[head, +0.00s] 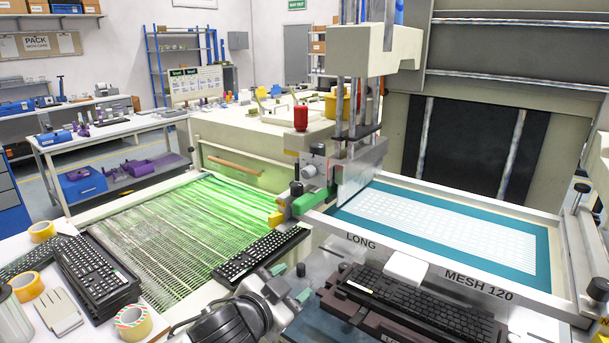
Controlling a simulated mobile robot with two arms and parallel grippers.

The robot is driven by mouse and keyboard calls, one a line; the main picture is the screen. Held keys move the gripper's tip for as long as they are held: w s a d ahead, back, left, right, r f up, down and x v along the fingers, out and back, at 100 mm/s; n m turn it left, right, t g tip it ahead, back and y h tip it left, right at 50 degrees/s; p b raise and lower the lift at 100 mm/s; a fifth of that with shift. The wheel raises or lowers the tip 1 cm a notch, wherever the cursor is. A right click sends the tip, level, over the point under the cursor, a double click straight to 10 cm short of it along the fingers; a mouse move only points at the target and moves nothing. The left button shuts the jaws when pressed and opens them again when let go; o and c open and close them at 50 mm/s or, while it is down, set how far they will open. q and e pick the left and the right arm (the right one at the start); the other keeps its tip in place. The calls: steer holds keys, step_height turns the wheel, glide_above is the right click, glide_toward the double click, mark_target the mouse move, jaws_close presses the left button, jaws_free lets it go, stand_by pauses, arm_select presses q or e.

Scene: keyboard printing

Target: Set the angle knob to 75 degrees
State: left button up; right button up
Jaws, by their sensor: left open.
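The print carriage (352,158) stands over the near left end of the teal-framed screen. I cannot tell for sure which is the angle knob, and no angle scale is readable. My left gripper (291,284) is open, with greenish pads on its fingertips. It is below the carriage, apart from these knobs, with nothing seen between its fingers. My right gripper is not in view.
A black keyboard (262,254) lies left of my gripper, by the green-lit slatted bed (160,238). Another keyboard (415,306) sits in a dark fixture at the lower right, below the screen frame (551,255). Tape rolls (133,322) and more keyboards (99,274) lie at left.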

arm_select(q)
steer(key=w+r+m+h, duration=0.2)
steer(key=w+r+m, duration=0.1)
steer(key=w+r, duration=0.3)
steer(key=m+t, duration=0.1)
steer(key=m, duration=0.1)
glide_toward(305, 174)
steer(key=shift+h, duration=0.3)
steer(key=p+x, duration=0.3)
steer(key=x, duration=0.5)
steer(key=shift+w+f, duration=0.15)
steer(key=shift+w, duration=0.15)
steer(key=shift+w+d, duration=0.4)
steer(key=shift+w, duration=0.15)
steer(key=c, duration=0.9)
steer(key=shift+p, duration=0.3)
